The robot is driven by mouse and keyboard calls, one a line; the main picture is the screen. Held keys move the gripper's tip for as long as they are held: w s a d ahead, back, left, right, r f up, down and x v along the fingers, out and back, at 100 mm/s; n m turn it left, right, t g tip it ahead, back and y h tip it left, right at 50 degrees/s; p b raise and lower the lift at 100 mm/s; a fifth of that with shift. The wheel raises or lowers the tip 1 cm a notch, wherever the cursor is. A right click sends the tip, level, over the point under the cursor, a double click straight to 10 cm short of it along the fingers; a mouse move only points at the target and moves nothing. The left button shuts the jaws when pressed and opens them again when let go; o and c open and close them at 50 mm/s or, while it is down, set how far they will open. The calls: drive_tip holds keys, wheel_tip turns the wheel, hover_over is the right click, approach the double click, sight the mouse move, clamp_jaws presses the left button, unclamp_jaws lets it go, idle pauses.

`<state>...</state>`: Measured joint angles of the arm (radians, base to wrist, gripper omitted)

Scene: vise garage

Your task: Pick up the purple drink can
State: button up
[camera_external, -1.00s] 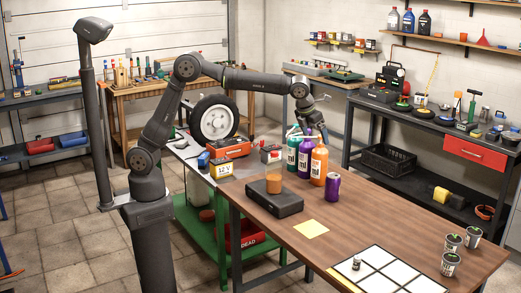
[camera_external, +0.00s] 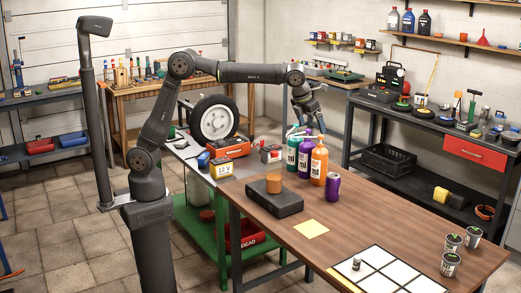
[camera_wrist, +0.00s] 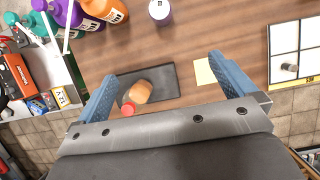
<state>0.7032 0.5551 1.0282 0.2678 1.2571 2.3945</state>
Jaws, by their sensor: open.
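The purple drink can (camera_external: 332,187) stands upright on the wooden table, just right of the orange bottle. In the wrist view the can (camera_wrist: 159,12) shows at the top edge, seen from above and partly cut off, beyond my fingers. My gripper (camera_external: 306,122) is up in the air above and behind the bottles, apart from the can. In the wrist view its two blue fingers (camera_wrist: 160,80) are spread wide with nothing held between them.
A teal bottle (camera_external: 292,157), a purple bottle (camera_external: 305,156) and an orange bottle (camera_external: 319,163) stand close left of the can.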

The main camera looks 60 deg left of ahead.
drive_tip(key=c, duration=0.3)
drive_tip(key=n+g+h, duration=0.3)
drive_tip(key=n+h, duration=0.1)
drive_tip(key=n, duration=1.9)
hover_over(333, 185)
drive_tip(key=a, duration=0.8)
wheel_tip(333, 185, down, 14)
drive_tip(key=shift+n, duration=0.3)
drive_tip(key=x, duration=1.7)
drive_tip(key=shift+d, duration=0.1)
